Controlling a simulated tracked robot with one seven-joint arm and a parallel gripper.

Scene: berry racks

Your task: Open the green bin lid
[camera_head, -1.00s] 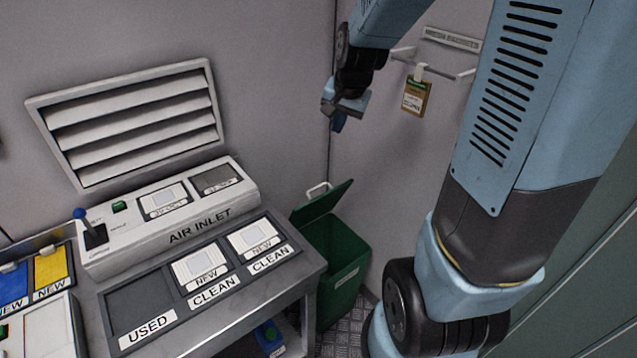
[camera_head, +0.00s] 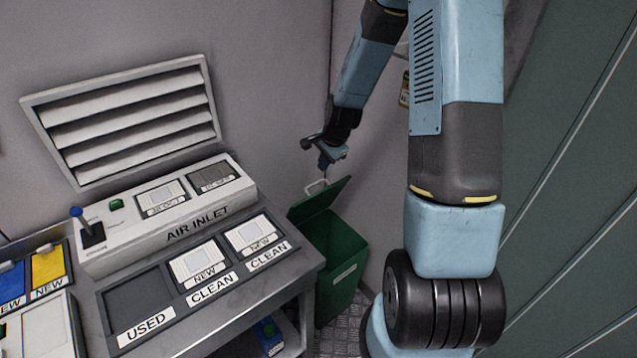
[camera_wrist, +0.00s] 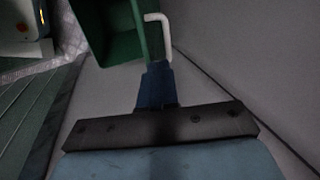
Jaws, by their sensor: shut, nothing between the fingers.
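The green bin (camera_head: 345,270) stands on the floor to the right of the console. Its green lid (camera_head: 318,198) is tilted up, with the bin's opening visible below it. A white handle (camera_head: 316,187) sits on the lid's upper edge; it also shows in the wrist view (camera_wrist: 164,32), beside the green bin (camera_wrist: 100,35). My gripper (camera_head: 323,162) is just above the handle, pointing down. In the wrist view its blue fingers (camera_wrist: 156,75) are shut and empty, with the tips close to the handle's lower end. I cannot tell whether they touch it.
The grey console (camera_head: 200,285) with the AIR INLET panel stands left of the bin. Walls rise close behind the bin. A tag (camera_head: 404,90) hangs on the right wall, partly hidden by my arm. A grated floor strip (camera_head: 343,330) is clear in front of the bin.

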